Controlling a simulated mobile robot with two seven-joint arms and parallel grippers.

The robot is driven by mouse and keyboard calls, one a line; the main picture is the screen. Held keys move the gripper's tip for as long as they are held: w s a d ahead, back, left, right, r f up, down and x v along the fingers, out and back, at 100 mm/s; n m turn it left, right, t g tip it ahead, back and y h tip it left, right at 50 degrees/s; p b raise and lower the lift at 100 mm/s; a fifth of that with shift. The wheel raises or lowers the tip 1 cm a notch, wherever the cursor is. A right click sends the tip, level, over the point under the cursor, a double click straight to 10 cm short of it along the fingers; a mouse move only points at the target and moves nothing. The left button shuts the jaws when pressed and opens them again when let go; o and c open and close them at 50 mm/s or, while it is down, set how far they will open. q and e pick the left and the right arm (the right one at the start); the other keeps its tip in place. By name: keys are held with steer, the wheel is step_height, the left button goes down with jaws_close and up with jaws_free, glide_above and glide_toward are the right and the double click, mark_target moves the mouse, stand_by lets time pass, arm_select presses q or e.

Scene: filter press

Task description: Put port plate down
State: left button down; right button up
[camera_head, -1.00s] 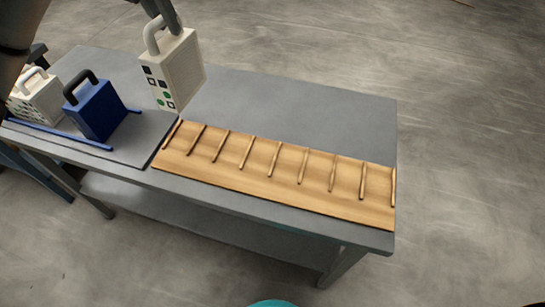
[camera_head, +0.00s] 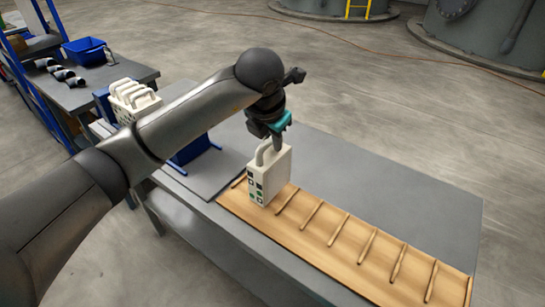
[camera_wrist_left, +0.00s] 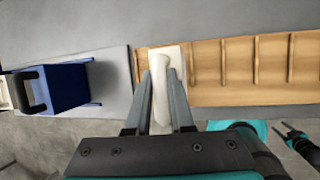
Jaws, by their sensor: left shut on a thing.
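The white port plate (camera_head: 270,176), with a loop handle on top and small dark and green marks on its face, stands upright at the left end of the wooden rack (camera_head: 321,232). My left gripper (camera_head: 279,141) is shut on its handle from above. In the left wrist view the fingers (camera_wrist_left: 159,78) close around the white handle (camera_wrist_left: 175,88). The plate's lower edge is at the rack's first dowels; I cannot tell whether it touches the board. A dark and teal part at the lower right of the wrist view may be my right gripper (camera_wrist_left: 296,140); its jaws are unclear.
A blue block (camera_head: 196,148) with a dark handle (camera_wrist_left: 24,88) stands left of the rack on a grey mat (camera_head: 215,178). Several white plates (camera_head: 133,100) stand behind my arm. The other dowel slots are empty. The grey table (camera_head: 400,185) is clear behind the rack.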

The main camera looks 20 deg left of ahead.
mark_target(272, 154)
arm_select(q)
step_height(272, 154, down, 4)
steer(key=shift+f+b, duration=0.25)
steer(key=shift+b, duration=0.05)
steer(key=c, duration=1.2)
jaws_free()
steer(key=shift+f, duration=0.1)
steer(key=shift+c, duration=0.2)
steer(key=o, duration=0.5)
steer(key=shift+c, duration=0.2)
steer(key=shift+r, duration=0.2)
steer(key=p+v, duration=0.1)
steer(key=v, duration=1.1)
steer(key=shift+p, duration=0.35)
